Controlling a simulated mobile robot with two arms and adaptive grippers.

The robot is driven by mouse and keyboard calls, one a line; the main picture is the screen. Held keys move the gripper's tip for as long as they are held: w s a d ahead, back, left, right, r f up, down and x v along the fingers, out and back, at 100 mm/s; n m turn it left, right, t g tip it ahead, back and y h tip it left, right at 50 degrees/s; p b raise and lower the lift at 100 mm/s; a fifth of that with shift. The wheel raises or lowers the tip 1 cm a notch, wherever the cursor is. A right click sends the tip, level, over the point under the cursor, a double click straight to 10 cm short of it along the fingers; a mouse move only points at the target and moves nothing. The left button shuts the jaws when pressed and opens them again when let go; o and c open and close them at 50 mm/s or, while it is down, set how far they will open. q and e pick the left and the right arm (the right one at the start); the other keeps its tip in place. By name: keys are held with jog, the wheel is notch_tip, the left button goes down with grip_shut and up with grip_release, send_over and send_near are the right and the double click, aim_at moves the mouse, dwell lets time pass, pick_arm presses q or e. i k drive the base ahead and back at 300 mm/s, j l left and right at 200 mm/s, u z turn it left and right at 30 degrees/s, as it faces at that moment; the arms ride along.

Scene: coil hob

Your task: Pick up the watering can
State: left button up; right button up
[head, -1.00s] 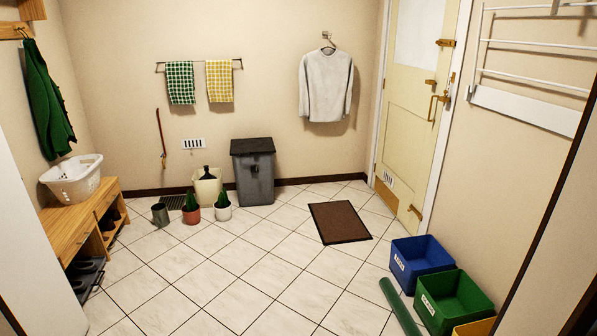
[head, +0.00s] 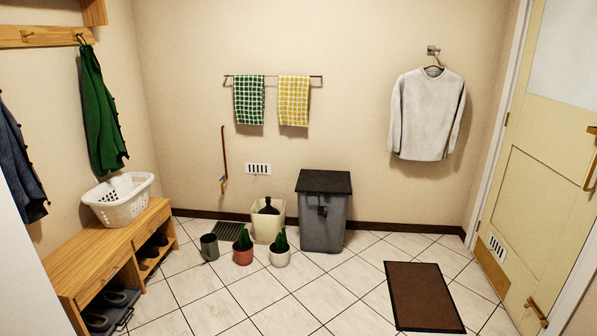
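A small dark grey-green can (head: 209,247), which looks like the watering can, stands upright on the tiled floor near the back wall. It is left of a terracotta pot (head: 243,257) with a cactus. Its spout and handle are too small to make out clearly. Neither of my grippers is in the head view.
A white cactus pot (head: 280,258), a cream bin (head: 268,228) holding a dark bottle, and a grey lidded bin (head: 323,220) stand to its right. A wooden bench (head: 110,250) with a laundry basket (head: 120,199) is left. A brown mat (head: 424,296) lies right. Tiles in front are clear.

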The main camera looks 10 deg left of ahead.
aim_at(209, 249)
jog(key=i+u, duration=0.15)
jog(key=i, duration=0.55)
jog(key=i+u, duration=0.15)
jog(key=i, duration=0.5)
jog(key=i+l+u, duration=0.15)
jog(key=i, duration=0.55)
jog(key=i+l+u, duration=0.1)
jog(key=i+u, duration=0.3)
jog(key=i, duration=1.8)
